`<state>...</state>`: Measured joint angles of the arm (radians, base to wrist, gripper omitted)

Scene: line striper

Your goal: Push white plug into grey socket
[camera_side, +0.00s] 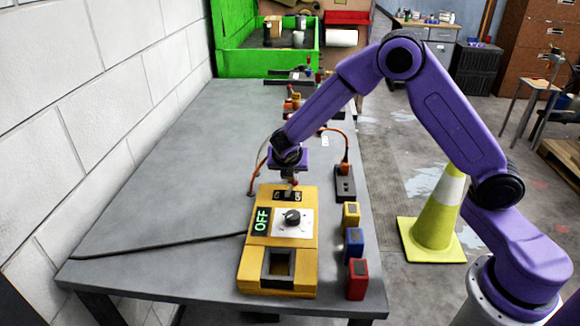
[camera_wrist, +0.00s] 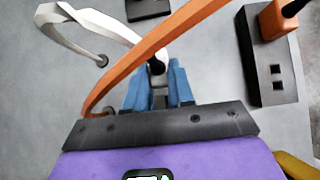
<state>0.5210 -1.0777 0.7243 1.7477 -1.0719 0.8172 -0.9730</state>
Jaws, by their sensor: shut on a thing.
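My gripper (camera_side: 288,185) points down over the far end of the yellow machine. In the wrist view, its blue fingers (camera_wrist: 158,88) are closed around the white plug (camera_wrist: 154,52). The plug's tip is largely hidden between the fingers, and a white lead (camera_wrist: 85,18) runs from it to the left. A dark panel with openings (camera_side: 277,196) lies on the yellow machine (camera_side: 256,258) just below the gripper. I cannot tell whether this is the grey socket, or whether the plug touches it.
The machine shows OFF (camera_side: 262,220) and has a knob (camera_side: 292,217). A dark power strip (camera_side: 345,184) with an orange plug (camera_wrist: 277,18) stands to the right. An orange cable (camera_wrist: 150,52) crosses near the fingers. Yellow, blue and red blocks (camera_side: 357,280) line the right edge.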

